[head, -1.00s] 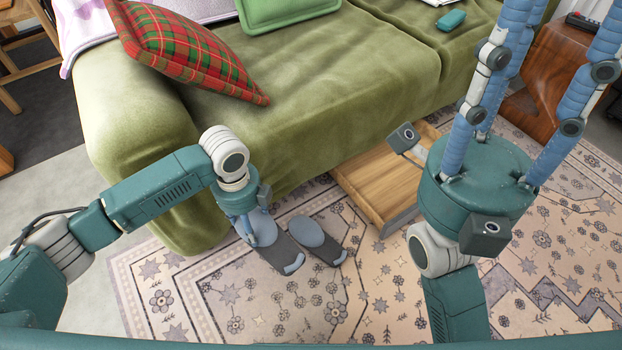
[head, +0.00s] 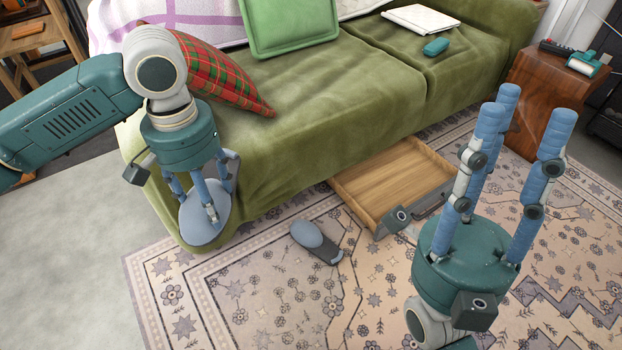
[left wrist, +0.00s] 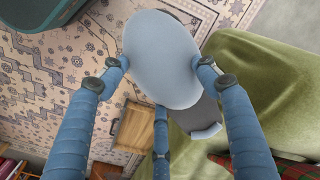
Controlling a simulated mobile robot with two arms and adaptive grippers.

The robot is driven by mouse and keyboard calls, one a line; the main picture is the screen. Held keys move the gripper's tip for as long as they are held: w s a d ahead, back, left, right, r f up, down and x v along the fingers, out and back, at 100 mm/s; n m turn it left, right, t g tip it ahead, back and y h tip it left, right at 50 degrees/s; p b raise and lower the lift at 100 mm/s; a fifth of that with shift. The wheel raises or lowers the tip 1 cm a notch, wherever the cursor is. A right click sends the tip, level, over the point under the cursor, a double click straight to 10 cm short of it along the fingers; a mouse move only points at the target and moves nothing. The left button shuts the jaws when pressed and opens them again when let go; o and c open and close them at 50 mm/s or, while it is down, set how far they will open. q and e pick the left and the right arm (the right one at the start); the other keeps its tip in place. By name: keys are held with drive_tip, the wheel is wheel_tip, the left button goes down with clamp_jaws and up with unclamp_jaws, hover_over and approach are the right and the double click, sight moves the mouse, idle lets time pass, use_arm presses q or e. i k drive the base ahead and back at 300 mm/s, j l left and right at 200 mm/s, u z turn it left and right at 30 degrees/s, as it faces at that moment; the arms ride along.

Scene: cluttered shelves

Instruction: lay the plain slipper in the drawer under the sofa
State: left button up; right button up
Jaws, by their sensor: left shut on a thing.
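My left gripper (head: 205,195) is shut on a blue-grey slipper (head: 206,228) and holds it up in front of the sofa's left end. In the left wrist view the slipper (left wrist: 160,58) lies between the fingers, its pale blue oval toward the camera and a darker part behind. A second, similar slipper (head: 312,237) lies on the rug; I cannot tell from looks which is the plain one. The wooden drawer (head: 388,182) under the sofa (head: 340,95) is pulled out and looks empty. My right gripper (head: 515,115) is open and empty, fingers pointing up, right of the drawer.
A tartan cushion (head: 222,78) and a green cushion (head: 290,25) rest on the sofa. A teal object (head: 436,46) and a white booklet (head: 420,19) lie on its seat. A wooden side table (head: 553,85) stands at the right. The patterned rug (head: 260,300) has free room.

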sight(378, 192)
drive_tip(key=i+l+u, duration=0.15)
drive_tip(key=l, duration=0.3)
drive_tip(key=i+l+u, duration=0.1)
drive_tip(key=l, duration=0.3)
drive_tip(key=i+l+u, duration=0.15)
drive_tip(key=l, duration=0.3)
drive_tip(key=i+l+u, duration=0.1)
drive_tip(key=l, duration=0.4)
drive_tip(key=i+l+u, duration=0.15)
drive_tip(key=l, duration=0.3)
drive_tip(key=i+l+u, duration=0.15)
drive_tip(key=l, duration=0.4)
drive_tip(key=i+l+u, duration=0.15)
drive_tip(key=l, duration=0.45)
drive_tip(key=l+u, duration=0.15)
drive_tip(key=l, duration=0.45)
drive_tip(key=i, duration=0.2)
